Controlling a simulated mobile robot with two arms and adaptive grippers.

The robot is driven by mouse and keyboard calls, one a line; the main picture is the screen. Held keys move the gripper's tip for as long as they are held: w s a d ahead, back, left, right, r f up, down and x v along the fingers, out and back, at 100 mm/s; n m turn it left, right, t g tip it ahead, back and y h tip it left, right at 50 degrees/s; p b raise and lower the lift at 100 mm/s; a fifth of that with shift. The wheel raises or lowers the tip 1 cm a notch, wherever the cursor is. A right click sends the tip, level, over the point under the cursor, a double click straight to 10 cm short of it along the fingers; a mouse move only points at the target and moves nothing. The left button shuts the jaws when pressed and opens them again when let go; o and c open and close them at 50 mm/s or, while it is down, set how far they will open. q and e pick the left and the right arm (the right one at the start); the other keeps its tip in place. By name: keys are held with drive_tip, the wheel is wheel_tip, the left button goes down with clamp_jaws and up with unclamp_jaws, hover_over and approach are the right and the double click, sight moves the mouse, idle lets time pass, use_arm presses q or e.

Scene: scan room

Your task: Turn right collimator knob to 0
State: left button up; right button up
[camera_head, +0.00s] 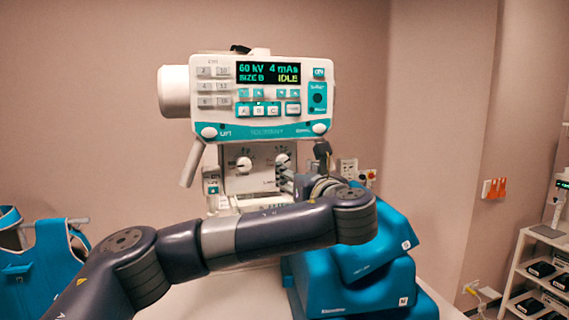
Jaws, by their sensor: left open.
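The collimator panel (262,168) hangs below the X-ray control head and carries two round white knobs. The left collimator knob (243,164) is in plain view. The right collimator knob (282,159) shows only in part, and its setting is too small to read. My left arm comes in from the left, crosses in front of the table and bends back toward the panel. My left gripper (287,178) is open, just below and in front of the right knob. Whether its fingers touch the knob cannot be told. My right gripper is not in view.
The control head (260,98) has a lit display reading 60 kV, 4 mAs, SIZE B, IDLE. Blue cushions (365,262) stand on the right of the pale table. A blue apron (42,265) hangs at left, and a shelf (537,270) stands at right.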

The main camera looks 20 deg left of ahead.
sight(285, 160)
use_arm(q)
drive_tip(key=p+x, duration=0.5)
drive_tip(key=x, duration=0.5)
drive_tip(key=shift+f, duration=0.15)
drive_tip(key=c, duration=1.1)
